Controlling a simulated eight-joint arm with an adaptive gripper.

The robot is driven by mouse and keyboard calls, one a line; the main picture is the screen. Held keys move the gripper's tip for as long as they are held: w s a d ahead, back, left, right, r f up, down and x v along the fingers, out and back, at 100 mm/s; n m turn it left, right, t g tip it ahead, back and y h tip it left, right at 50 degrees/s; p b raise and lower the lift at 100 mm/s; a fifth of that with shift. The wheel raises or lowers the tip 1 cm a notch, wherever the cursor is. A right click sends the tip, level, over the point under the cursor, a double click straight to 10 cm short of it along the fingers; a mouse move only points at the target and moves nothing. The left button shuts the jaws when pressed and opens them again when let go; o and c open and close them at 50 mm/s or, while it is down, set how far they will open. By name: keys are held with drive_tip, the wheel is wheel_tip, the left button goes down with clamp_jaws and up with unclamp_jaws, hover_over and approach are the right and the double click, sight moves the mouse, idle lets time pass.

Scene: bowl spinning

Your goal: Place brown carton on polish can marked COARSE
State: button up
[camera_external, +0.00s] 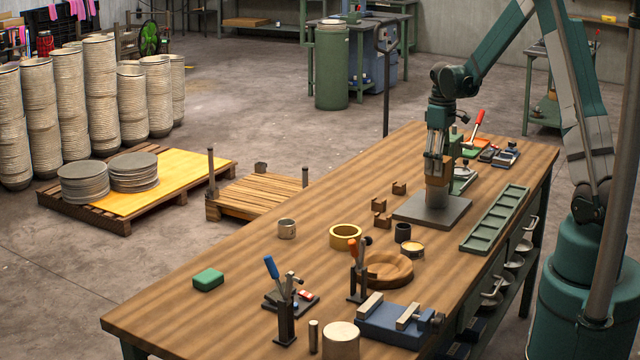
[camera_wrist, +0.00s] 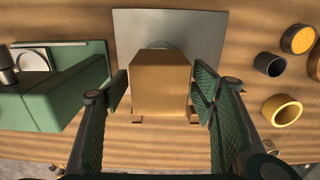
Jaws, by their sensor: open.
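The brown carton (camera_external: 437,171) is upright and appears to rest on a short grey can (camera_external: 437,197), which stands on a grey square plate (camera_external: 408,211). I cannot read any marking on the can. My gripper (camera_external: 437,155) points straight down over the carton. In the wrist view my gripper (camera_wrist: 162,88) is open, with one finger on each side of the carton (camera_wrist: 160,82). The gaps beside the carton are narrow. The carton hides most of the can there, and the plate (camera_wrist: 205,30) lies beneath.
A dark cup (camera_external: 403,232), a shallow tin (camera_external: 412,249), a yellow ring (camera_external: 345,236) and a wooden bowl (camera_external: 388,270) stand nearer the camera. A green tray (camera_external: 495,218) lies to the right. Small brown brackets (camera_external: 380,205) lie left of the plate.

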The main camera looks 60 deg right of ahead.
wheel_tip(320, 180, up, 11)
drive_tip(key=shift+r, duration=0.1)
idle(0.5)
drive_tip(key=shift+a, duration=0.1)
idle(0.6)
drive_tip(key=shift+a+r, duration=0.2)
drive_tip(key=shift+a, duration=0.05)
drive_tip(key=s+a+r+t, duration=0.1)
drive_tip(key=a+r, duration=0.3)
drive_tip(key=a, duration=0.5)
drive_tip(key=s+a+r+t+h, duration=0.1)
drive_tip(key=s+a+r, duration=0.15)
drive_tip(key=a, duration=0.55)
drive_tip(key=s+a+r+t, duration=0.1)
drive_tip(key=a+r, duration=0.3)
drive_tip(key=a, duration=0.5)
drive_tip(key=s+a+t, duration=0.2)
drive_tip(key=s+a, duration=0.5)
drive_tip(key=a, duration=0.3)
drive_tip(key=s+a+t+y, duration=0.1)
drive_tip(key=s+a+t, duration=0.1)
drive_tip(key=s+a, duration=0.4)
drive_tip(key=a, duration=0.4)
drive_tip(key=shift+s+a+f, duration=0.15)
drive_tip(key=shift+s+f, duration=0.2)
